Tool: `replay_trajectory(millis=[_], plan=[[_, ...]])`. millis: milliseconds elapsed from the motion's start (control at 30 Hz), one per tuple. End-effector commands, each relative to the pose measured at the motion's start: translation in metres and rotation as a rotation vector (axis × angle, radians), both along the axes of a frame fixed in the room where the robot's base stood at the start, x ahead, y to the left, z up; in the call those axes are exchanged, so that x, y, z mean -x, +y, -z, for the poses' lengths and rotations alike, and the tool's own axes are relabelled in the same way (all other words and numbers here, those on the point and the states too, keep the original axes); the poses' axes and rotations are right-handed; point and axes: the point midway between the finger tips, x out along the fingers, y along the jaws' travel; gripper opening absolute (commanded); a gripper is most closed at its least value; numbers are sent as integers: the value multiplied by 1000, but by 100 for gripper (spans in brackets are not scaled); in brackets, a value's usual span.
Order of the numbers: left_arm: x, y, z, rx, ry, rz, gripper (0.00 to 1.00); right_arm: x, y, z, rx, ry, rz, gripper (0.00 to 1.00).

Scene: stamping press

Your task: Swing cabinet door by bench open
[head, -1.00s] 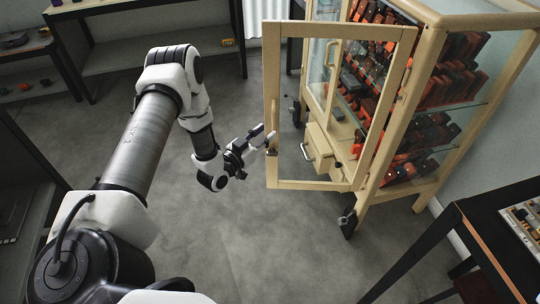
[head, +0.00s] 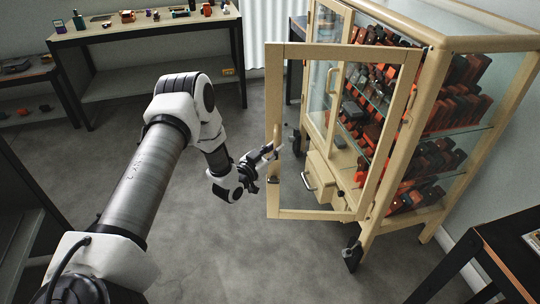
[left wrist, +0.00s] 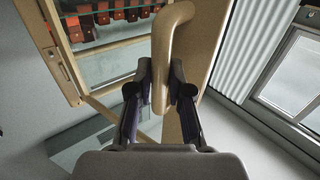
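The wood-framed glass cabinet door (head: 343,213) stands swung out from the tall cabinet (head: 436,120), its free edge toward my left arm. The door's bar handle is on the stile at that free edge. In the left wrist view the curved tan handle (left wrist: 160,60) runs down between the fingers. My left gripper (head: 272,152) is at this handle, and its fingers (left wrist: 161,72) sit closely on both sides of it, apparently shut on it. The cabinet's other glass door (head: 322,75) is closed and has its own handle. My right gripper is not in view.
Dark and orange items fill the cabinet shelves. A drawer (head: 321,180) with a handle sits low in the cabinet, which stands on casters (head: 352,255). A dark table (head: 510,255) is at right; a bench (head: 145,30) stands at back left. Grey floor (head: 240,245) before the door is clear.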

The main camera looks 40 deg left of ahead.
Motion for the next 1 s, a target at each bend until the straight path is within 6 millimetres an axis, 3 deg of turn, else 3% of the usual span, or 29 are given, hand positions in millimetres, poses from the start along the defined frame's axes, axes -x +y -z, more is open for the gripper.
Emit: replay_trajectory(millis=[267,1000], plan=[[4,-5,-2,0,-1,1,0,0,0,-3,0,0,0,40],[62,-63,-2,0,-3,4,0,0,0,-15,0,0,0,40]])
